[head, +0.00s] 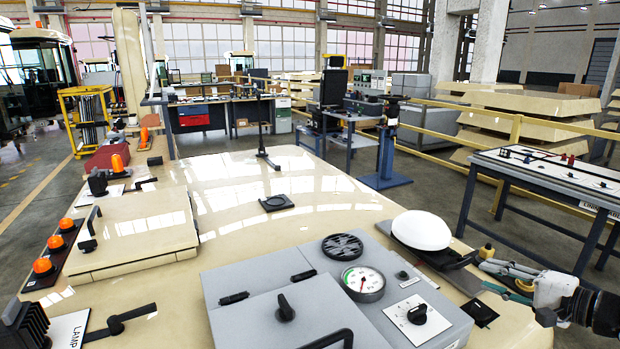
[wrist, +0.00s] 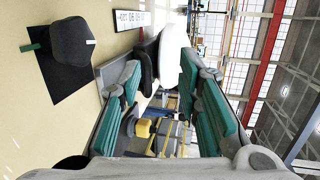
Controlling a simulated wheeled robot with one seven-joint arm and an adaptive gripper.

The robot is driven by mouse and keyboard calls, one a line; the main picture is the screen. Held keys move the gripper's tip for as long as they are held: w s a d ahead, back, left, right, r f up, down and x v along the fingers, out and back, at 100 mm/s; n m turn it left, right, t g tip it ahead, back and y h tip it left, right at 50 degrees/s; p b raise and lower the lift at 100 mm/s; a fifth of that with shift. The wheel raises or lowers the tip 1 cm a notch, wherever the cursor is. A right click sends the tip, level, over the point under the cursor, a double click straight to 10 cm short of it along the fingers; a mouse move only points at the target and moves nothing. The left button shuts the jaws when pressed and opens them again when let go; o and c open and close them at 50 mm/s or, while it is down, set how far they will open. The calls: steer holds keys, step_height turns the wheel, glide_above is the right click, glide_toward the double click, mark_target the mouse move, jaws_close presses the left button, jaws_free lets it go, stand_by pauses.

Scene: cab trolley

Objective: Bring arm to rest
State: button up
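My gripper (head: 492,277) reaches in from the right edge in the head view, low over the right edge of the cream cab panel (head: 228,200). Its grey fingers with teal pads point left, toward the white dome (head: 421,231) on its dark base. In the wrist view my gripper (wrist: 158,72) has its fingers spread apart, with nothing held between them. The white dome (wrist: 173,48) shows beyond the fingertips there. Whether any finger touches the panel cannot be told.
A grey box with a gauge (head: 364,282) stands left of my gripper. A black square plate (head: 480,312) lies close below it, and a small yellow part (head: 487,251) is just above. A white-topped table (head: 555,172) stands behind at right, near yellow railings.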

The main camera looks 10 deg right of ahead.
steer(key=a+r+n+g+y, duration=0.1)
steer(key=a+r, duration=0.1)
steer(key=a, duration=0.2)
steer(key=s+a+r+n+g+y, duration=0.1)
steer(key=a+r+g, duration=0.1)
steer(key=a, duration=0.3)
steer(key=a+r+n+g+y, duration=0.1)
steer(key=a+r+n, duration=0.1)
steer(key=a, duration=0.3)
steer(key=shift+s+r+g+y, duration=0.25)
steer(key=shift+g+y, duration=0.05)
steer(key=shift+g, duration=0.1)
steer(key=s+a+r+n+g, duration=0.3)
steer(key=s+a+g, duration=0.25)
steer(key=a, duration=0.35)
steer(key=s+a+r+n+h, duration=0.1)
steer(key=s+r+n+h, duration=0.1)
steer(key=s+h, duration=0.3)
steer(key=s+a+r+n+t+h, duration=0.1)
steer(key=s+n+h, duration=0.3)
steer(key=s, duration=0.5)
steer(key=shift+s+a+r+h, duration=0.3)
steer(key=shift+r+h, duration=0.15)
steer(key=shift+h, duration=0.25)
steer(key=shift+d, duration=0.1)
